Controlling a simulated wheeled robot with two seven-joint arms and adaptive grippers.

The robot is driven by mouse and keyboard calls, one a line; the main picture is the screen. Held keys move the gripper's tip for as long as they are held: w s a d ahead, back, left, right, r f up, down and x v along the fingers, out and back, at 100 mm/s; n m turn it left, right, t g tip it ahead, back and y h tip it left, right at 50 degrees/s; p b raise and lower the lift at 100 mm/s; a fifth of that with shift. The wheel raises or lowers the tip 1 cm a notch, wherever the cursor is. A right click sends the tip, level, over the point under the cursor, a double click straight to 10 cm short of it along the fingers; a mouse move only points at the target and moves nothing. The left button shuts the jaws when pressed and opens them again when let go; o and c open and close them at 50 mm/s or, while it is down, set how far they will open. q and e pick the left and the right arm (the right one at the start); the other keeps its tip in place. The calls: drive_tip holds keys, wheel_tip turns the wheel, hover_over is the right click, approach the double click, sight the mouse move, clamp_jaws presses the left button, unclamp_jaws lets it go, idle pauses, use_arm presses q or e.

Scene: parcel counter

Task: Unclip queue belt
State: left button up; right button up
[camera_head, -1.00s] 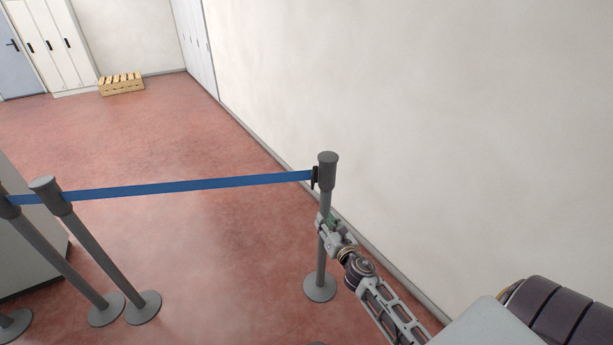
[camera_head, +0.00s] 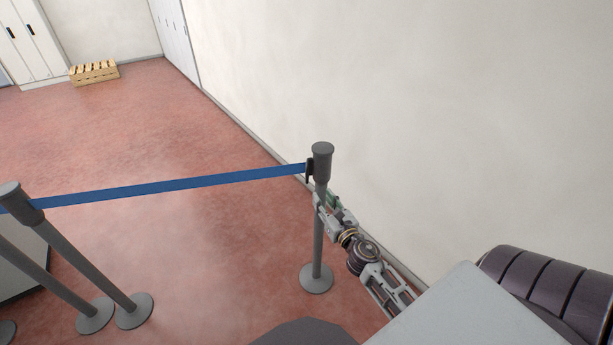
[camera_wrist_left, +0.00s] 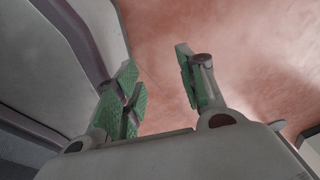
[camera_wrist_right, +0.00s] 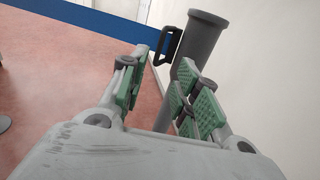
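The blue queue belt (camera_head: 170,187) is stretched from the posts at the left to the dark clip (camera_head: 309,170) at the head of the right grey post (camera_head: 319,230). That post stands upright near the wall. My right gripper (camera_head: 329,200) is just below the clip, in front of the post. In the right wrist view, my right gripper (camera_wrist_right: 157,90) is open and empty, with the post head (camera_wrist_right: 200,42) and clip (camera_wrist_right: 168,46) beyond its fingers. The belt (camera_wrist_right: 100,20) runs off to the left. My left gripper (camera_wrist_left: 163,85) is open and empty in the left wrist view, above the floor.
A left post (camera_head: 75,260) leans in the picture with another beside it, next to a grey counter (camera_head: 22,265). A white wall (camera_head: 430,120) rises close on the right. A wooden crate (camera_head: 94,72) sits far back. The red floor between the posts is clear.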

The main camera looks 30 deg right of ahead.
sight(307, 176)
use_arm(q)
drive_tip(key=shift+s, duration=0.1)
use_arm(e)
drive_tip(key=shift+w, duration=0.25)
drive_tip(key=shift+w+d+p, duration=0.3)
drive_tip(key=shift+w, duration=1.8)
drive_tip(key=shift+w+d+p, duration=0.25)
drive_tip(key=shift+w+d, duration=0.1)
drive_tip(key=shift+w, duration=1.8)
drive_tip(key=shift+w+d+p, duration=0.3)
drive_tip(key=shift+w, duration=2)
use_arm(q)
drive_tip(key=shift+s+a+r, duration=0.2)
drive_tip(key=shift+s+a, duration=0.05)
drive_tip(key=shift+s, duration=0.4)
drive_tip(key=shift+s+a+r, duration=0.2)
drive_tip(key=shift+s+a, duration=0.05)
drive_tip(key=shift+s, duration=0.35)
drive_tip(key=shift+a, duration=0.1)
use_arm(e)
clamp_jaws()
